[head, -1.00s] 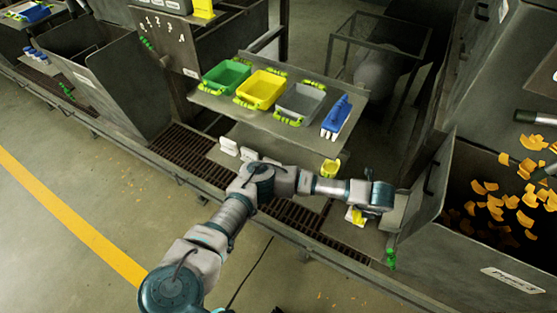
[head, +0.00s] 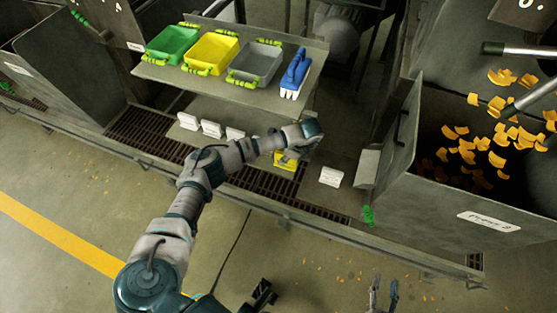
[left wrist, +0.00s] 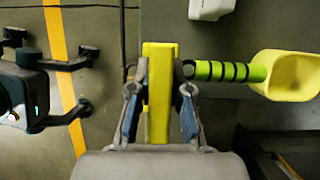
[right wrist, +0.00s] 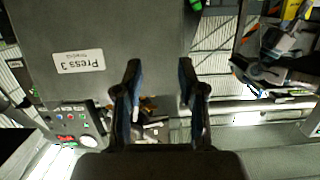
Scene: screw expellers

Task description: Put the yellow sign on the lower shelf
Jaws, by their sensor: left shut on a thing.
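My left gripper (left wrist: 160,95) is shut on the yellow sign (left wrist: 160,60), which shows edge-on as an upright yellow bar between the fingers in the left wrist view. In the head view the yellow sign (head: 285,161) shows as a yellow patch under my left wrist, over the lower shelf (head: 335,153). Whether it touches the shelf is unclear. My left fingers are hidden there by the wrist. My right gripper (head: 384,294) is low at the bottom of the head view; its fingers are apart and empty in the right wrist view (right wrist: 160,78).
A yellow scoop (left wrist: 290,75) with a green handle lies right of the sign. The upper shelf holds green (head: 172,43), yellow (head: 210,52) and grey (head: 256,62) bins and a blue brush (head: 295,72).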

